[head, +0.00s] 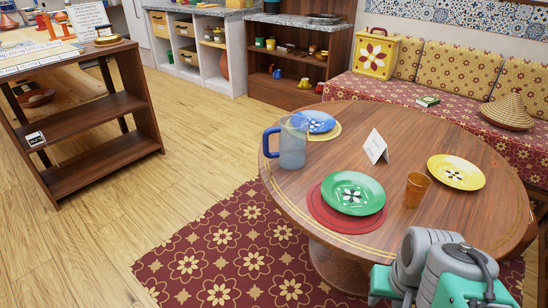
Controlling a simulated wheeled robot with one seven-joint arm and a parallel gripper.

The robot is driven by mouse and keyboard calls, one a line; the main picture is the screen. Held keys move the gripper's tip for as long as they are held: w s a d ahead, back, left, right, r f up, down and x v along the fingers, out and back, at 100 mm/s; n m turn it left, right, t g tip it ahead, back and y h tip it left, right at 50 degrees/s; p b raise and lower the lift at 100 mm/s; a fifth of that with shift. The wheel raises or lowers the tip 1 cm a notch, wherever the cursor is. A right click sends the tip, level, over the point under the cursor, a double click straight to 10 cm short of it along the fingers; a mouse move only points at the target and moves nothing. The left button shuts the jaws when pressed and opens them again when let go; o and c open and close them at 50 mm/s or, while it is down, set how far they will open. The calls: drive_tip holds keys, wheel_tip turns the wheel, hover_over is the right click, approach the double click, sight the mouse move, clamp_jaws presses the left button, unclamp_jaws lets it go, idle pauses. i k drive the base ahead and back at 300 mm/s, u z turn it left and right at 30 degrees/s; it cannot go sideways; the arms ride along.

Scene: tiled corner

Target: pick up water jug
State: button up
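The water jug (293,146) is a translucent grey pitcher with a blue handle on its left side. It stands upright on the left edge of the round wooden table (395,178). It stands in front of the blue plate and partly covers its left side. Part of my arm, grey and teal, shows at the bottom right, well apart from the jug. My gripper's fingers do not show, so I cannot see whether they are open or shut.
On the table are a green plate (353,193), a blue plate (320,121), a yellow plate (456,172), an amber cup (416,189) and a folded card (375,146). A wooden shelf unit (95,130) stands left. Floor between shelf and table is clear, with a red rug (225,255).

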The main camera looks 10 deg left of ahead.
sight(293, 130)
drive_tip(key=u, duration=0.05)
drive_tip(key=k, duration=0.3)
drive_tip(key=u, duration=1.65)
drive_tip(key=i, duration=1.2)
drive_tip(key=z, duration=0.25)
